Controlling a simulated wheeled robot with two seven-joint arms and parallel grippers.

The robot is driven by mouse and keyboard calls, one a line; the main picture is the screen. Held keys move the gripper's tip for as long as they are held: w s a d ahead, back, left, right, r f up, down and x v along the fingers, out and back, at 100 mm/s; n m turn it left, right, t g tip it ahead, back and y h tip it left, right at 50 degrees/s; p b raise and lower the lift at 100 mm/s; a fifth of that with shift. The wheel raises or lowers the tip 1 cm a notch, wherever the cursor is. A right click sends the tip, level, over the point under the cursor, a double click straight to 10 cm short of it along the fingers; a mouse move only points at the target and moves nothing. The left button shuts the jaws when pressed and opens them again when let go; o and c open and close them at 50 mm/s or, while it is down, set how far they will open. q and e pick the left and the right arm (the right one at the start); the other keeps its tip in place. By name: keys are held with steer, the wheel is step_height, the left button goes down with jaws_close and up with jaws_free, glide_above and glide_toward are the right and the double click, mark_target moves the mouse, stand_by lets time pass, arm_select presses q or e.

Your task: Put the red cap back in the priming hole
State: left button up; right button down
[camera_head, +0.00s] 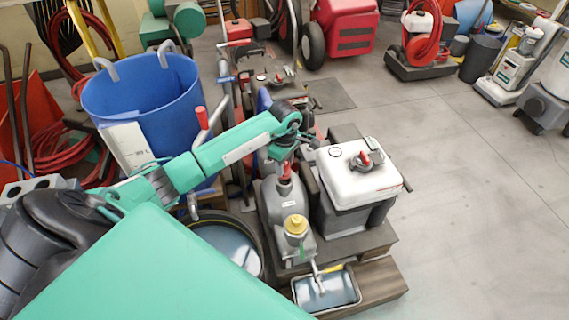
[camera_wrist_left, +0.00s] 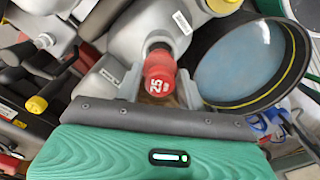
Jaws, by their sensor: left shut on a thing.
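The red cap (camera_wrist_left: 160,72), marked with white figures, shows in the left wrist view between the fingers of my left gripper (camera_wrist_left: 159,88). My left gripper is shut on it. In the head view the red cap (camera_head: 286,172) shows under my left gripper (camera_head: 287,162), at the top of a grey rounded housing (camera_head: 280,207). The same grey housing (camera_wrist_left: 130,38) lies behind the cap in the left wrist view. The priming hole is hidden, and I cannot tell whether the cap is seated or just above it. My right gripper is not in view.
A white-topped engine tank (camera_head: 345,183) stands close right of the housing. A yellow cap (camera_head: 296,224) sits in front, above a shallow tray (camera_head: 326,290). A round basin (camera_head: 258,262) and blue tub (camera_head: 150,95) are at the left. Open floor lies right.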

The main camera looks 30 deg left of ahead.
arm_select(q)
steer(key=shift+f+b, duration=1.75)
steer(key=shift+f, duration=0.45)
steer(key=o, duration=1.1)
steer(key=shift+o, duration=0.2)
step_height(320, 180, up, 14)
steer(key=shift+f+p, duration=0.1)
steer(key=shift+p, duration=0.45)
